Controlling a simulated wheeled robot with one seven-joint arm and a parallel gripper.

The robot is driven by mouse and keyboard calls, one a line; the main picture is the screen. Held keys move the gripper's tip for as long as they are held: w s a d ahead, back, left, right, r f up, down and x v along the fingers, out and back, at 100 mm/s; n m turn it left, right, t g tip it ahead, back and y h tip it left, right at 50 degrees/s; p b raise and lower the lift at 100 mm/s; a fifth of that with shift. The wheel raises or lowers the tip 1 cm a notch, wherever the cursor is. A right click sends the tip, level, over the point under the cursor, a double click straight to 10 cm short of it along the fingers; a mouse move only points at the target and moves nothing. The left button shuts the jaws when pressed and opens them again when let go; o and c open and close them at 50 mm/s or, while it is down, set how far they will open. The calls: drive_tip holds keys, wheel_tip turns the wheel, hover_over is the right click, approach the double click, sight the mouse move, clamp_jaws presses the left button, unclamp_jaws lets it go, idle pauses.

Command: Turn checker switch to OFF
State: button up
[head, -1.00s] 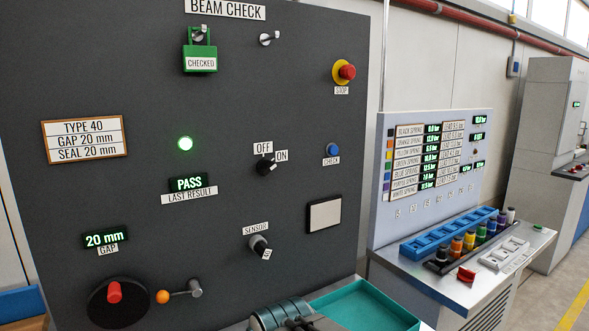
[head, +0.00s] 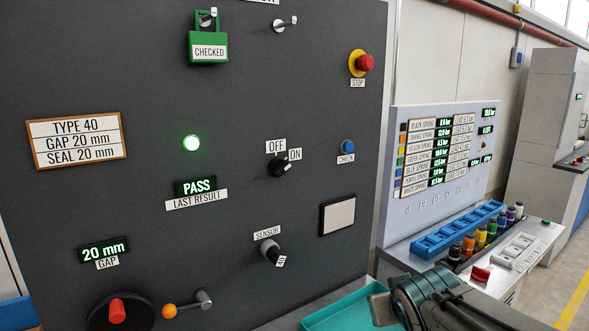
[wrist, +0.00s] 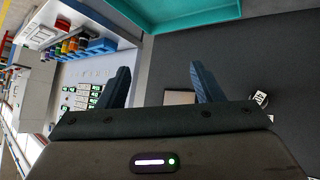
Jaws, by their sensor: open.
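The checker switch (head: 279,167) is a black knob on the dark BEAM CHECK panel, with an OFF label (head: 276,146) above it and an ON label (head: 295,154) at its upper right. Its white mark points right and slightly up, towards ON. My gripper (wrist: 160,82) is open, with nothing between its two blue-grey fingers in the wrist view. In the head view my arm's end shows at the lower right, below and right of the switch and apart from it. I cannot make out the switch in the wrist view.
A SENSOR knob (head: 270,251), a blank light plate (head: 337,215), a blue CHECK button (head: 347,146) and a red STOP button (head: 361,63) surround the switch. A green lamp (head: 191,144) is lit above a PASS display (head: 195,186). A teal tray (head: 345,308) lies below.

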drive_tip(key=w+a+r+n+t+y, duration=0.2)
drive_tip(key=w+r+n+t, duration=0.15)
drive_tip(key=w+r, duration=0.4)
drive_tip(key=n+t+y+p, duration=0.1)
drive_tip(key=n+t+y, duration=0.1)
drive_tip(key=n+y, duration=0.65)
approach(284, 170)
drive_tip(key=shift+m+y, duration=0.4)
drive_tip(key=shift+y, duration=0.05)
drive_tip(key=x, duration=0.3)
drive_tip(key=p+x, duration=0.1)
drive_tip(key=x, duration=0.5)
drive_tip(key=shift+w+f+p, duration=0.25)
drive_tip(key=shift+w+p, duration=0.1)
drive_tip(key=shift+d, duration=0.1)
drive_tip(key=c, duration=1)
